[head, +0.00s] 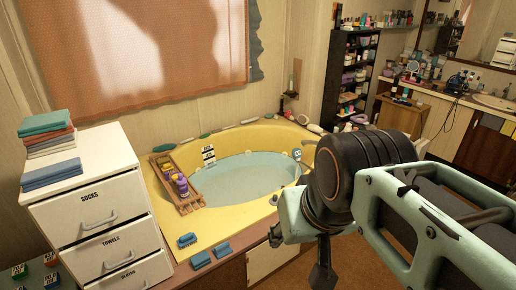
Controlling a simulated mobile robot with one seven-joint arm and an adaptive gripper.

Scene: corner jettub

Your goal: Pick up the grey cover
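I cannot surely pick out the grey cover. A greyish folded cloth (50,145) lies low in a stack on the white drawer unit (92,205) at the left, under red and teal cloths, and may or may not be it. My arm fills the right foreground. A dark part at its end, which seems to be my gripper (322,272), hangs down in front of the tub, right of the drawers and well apart from the cloths. Its fingers are too dark and too cut off to tell open from shut.
A yellow corner tub (225,222) with water stands in the middle. A wooden rack (176,183) with bottles lies across its left side. Blue items (201,259) sit on the front edge. A black shelf (352,80) and a sink counter (460,98) stand behind. Brown floor shows at lower right.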

